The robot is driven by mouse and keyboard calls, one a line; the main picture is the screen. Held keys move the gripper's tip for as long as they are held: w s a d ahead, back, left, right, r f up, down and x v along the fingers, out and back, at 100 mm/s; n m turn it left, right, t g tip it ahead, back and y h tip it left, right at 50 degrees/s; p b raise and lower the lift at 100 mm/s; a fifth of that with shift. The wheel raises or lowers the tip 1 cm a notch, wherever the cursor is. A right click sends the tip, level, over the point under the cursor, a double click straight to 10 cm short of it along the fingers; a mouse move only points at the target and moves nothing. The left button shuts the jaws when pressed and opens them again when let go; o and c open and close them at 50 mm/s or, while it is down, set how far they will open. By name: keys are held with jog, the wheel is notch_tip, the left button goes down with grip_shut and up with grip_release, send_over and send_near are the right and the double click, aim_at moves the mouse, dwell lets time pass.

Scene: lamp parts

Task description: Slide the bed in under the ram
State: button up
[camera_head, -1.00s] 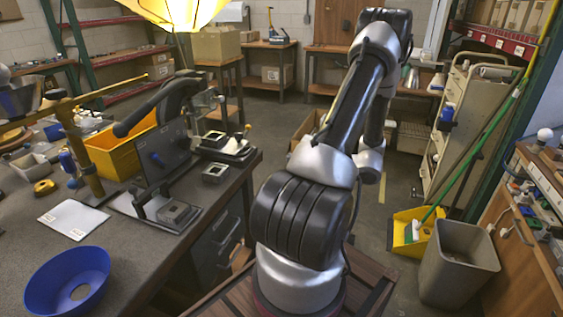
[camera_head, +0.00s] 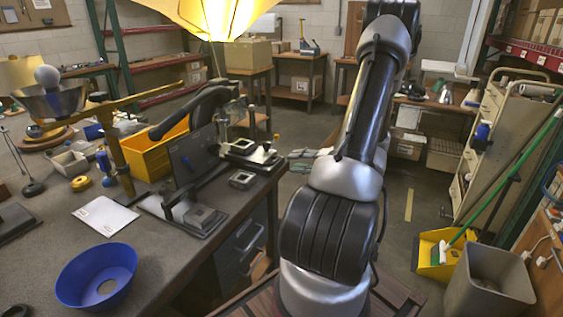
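A black press-like fixture stands at the right edge of the dark workbench, with a thick curved black arm (camera_head: 194,111) above an upright dark plate (camera_head: 194,156). A grey square block (camera_head: 203,217) sits on a flat base in front of that plate. Behind it, a second small fixture (camera_head: 248,152) carries a pale square plate, with a separate small grey square block (camera_head: 242,180) in front. I cannot tell for certain which part is the bed or which is the ram. My arm rises at right of centre and leaves the top of the picture; my gripper is not visible.
A blue bowl (camera_head: 97,277), a white sheet (camera_head: 105,215) and a yellow bin (camera_head: 158,152) are on the bench. A lit lamp shade (camera_head: 215,15) hangs above. A grey waste bin (camera_head: 488,283) and yellow dustpan (camera_head: 440,252) stand on the floor at right.

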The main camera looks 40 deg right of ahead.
aim_at(278, 160)
jog(key=x, duration=0.6)
jog(key=shift+w+a+f, duration=0.1)
jog(key=shift+w+f, duration=0.05)
jog(key=shift+w, duration=0.15)
jog(key=shift+c, duration=0.2)
grip_shut()
